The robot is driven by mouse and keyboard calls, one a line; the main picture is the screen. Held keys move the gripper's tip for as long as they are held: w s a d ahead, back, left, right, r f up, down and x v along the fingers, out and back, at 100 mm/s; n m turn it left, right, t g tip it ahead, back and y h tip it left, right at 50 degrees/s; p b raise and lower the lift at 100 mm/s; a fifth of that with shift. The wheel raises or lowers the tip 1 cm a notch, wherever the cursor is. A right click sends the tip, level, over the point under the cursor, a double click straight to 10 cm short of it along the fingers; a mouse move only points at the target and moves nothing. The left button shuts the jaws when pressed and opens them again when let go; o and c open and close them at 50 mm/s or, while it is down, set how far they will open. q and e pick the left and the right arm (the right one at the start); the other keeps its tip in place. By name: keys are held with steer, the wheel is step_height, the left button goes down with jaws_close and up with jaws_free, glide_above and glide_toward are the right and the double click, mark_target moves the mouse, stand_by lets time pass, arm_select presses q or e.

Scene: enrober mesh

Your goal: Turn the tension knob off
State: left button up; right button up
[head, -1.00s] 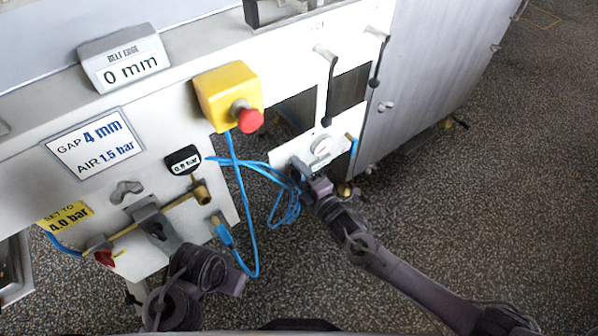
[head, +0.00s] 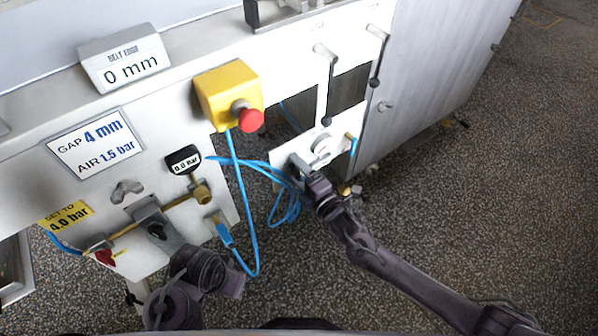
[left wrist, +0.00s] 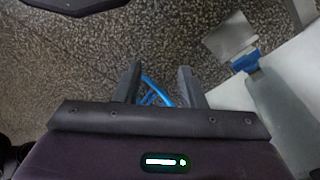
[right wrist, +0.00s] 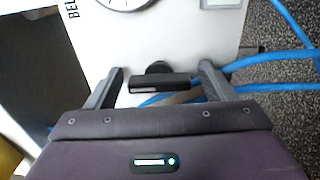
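The black tension knob (right wrist: 160,80) shows in the right wrist view as a dark bar on a round base, on a white panel below a dial gauge (right wrist: 125,2). My right gripper (right wrist: 160,70) is open, with one finger on each side of the knob and a gap visible at both sides. In the head view my right gripper (head: 299,165) is at the small white panel (head: 338,158), and the knob is hidden behind it. My left gripper (left wrist: 160,82) is open and empty above the floor; a blue hose shows beyond its fingers.
Blue hoses (head: 283,205) hang beside the small panel, left of my right gripper. A yellow box with a red button (head: 250,120) is above them. A brass pipe with a pressure display (head: 184,160) is on the left panel. The floor at right is clear.

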steer(key=shift+s+d, duration=0.15)
steer(key=shift+s, duration=0.05)
steer(key=shift+p+v, duration=0.35)
steer(key=shift+v, duration=0.85)
arm_select(q)
steer(key=shift+w+a+f+p, duration=0.15)
steer(key=shift+f, duration=0.45)
steer(key=shift+w+a+f+p, duration=0.15)
steer(key=shift+f, duration=0.4)
arm_select(e)
steer(key=v, duration=0.5)
